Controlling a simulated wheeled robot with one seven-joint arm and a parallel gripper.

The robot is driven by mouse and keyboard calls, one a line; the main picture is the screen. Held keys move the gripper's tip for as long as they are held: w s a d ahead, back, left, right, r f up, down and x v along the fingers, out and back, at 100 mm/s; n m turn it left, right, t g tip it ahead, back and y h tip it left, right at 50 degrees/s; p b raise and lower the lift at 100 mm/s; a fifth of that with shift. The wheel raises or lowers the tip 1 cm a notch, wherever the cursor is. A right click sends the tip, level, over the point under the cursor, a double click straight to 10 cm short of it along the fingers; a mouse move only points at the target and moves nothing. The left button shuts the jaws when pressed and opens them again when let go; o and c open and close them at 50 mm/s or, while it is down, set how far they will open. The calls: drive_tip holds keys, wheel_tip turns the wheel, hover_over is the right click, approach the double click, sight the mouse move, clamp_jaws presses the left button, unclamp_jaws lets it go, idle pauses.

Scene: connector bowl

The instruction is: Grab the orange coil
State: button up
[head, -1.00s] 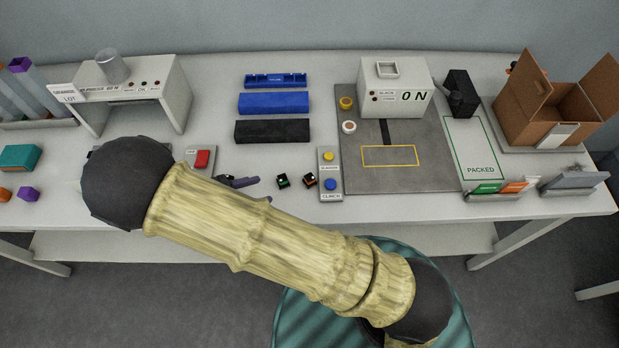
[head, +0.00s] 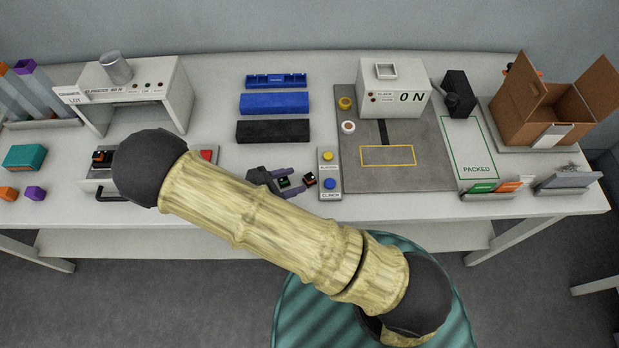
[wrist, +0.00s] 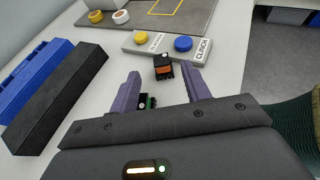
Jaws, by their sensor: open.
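A small black block with an orange band, seemingly the orange coil (head: 310,179), lies on the table left of the button panel. In the wrist view the orange coil (wrist: 164,69) is at the fingertip opening, roughly centred between the tips. A similar block with green, the green coil (head: 284,182), lies just left of it. In the wrist view the green coil (wrist: 147,102) is deeper between the fingers, nearer the left one. My gripper (head: 301,180) is open, its purple fingers pointing right. Its fingers (wrist: 161,73) appear apart from the orange coil; their height is unclear.
The panel with yellow and blue buttons (head: 329,160) stands close beyond the fingertips. A black bar (head: 272,131) and blue bars lie behind. Another black-and-orange block (head: 101,158) sits at the left by a handled drawer (head: 100,186), partly behind my arm.

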sight(310, 176)
drive_tip(key=p+x, duration=0.2)
drive_tip(key=x, duration=0.2)
drive_tip(key=shift+d, duration=0.2)
drive_tip(key=shift+w+d+f, duration=0.2)
clamp_jaws()
drive_tip(key=shift+r, duration=0.1)
wheel_tip(310, 176, up, 10)
drive_tip(key=b, duration=0.2)
idle(0.5)
